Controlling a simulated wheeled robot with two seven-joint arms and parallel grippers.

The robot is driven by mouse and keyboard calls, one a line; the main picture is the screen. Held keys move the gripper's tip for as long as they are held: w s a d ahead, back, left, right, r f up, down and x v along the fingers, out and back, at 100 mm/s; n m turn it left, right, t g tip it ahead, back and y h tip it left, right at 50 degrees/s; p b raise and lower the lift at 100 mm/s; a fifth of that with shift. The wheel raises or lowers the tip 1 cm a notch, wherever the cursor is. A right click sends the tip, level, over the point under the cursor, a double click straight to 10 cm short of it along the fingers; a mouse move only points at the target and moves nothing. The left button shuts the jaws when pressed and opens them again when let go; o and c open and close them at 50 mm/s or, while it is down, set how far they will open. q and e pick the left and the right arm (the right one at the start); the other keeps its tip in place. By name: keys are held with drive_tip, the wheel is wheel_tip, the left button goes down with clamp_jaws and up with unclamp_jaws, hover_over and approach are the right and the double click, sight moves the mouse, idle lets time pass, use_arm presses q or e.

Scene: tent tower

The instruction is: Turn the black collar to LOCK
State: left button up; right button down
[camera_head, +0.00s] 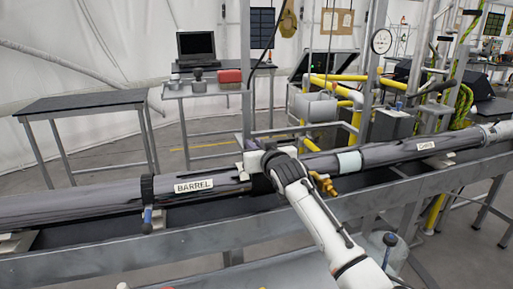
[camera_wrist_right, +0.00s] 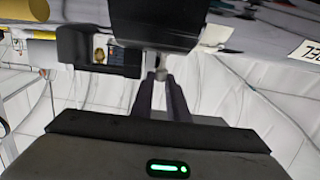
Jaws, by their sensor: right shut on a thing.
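The black collar (camera_head: 262,184) sits around the long dark grey tube, just right of the BARREL label (camera_head: 194,185). Much of it is hidden behind my right gripper (camera_head: 282,170) and wrist. In the right wrist view the collar (camera_wrist_right: 155,22) is a dark block at the top. The fingers of my right gripper (camera_wrist_right: 161,92) are close together there, on a short grey stub (camera_wrist_right: 160,66) under the collar. No LOCK mark can be read. My left gripper is not in view.
The tube lies along a grey rail (camera_head: 90,262). A black ring with a blue handle (camera_head: 147,214) sits on its left part. Brass fittings (camera_head: 323,184) are close right of my wrist. A laptop table (camera_head: 200,88) stands behind.

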drive_tip(key=shift+w+r, duration=0.15)
drive_tip(key=shift+r, duration=0.85)
drive_tip(key=c, duration=2)
unclamp_jaws()
drive_tip(key=shift+w+f, duration=0.1)
drive_tip(key=shift+f, duration=0.35)
drive_tip(key=v, duration=1)
drive_tip(key=shift+d, duration=0.1)
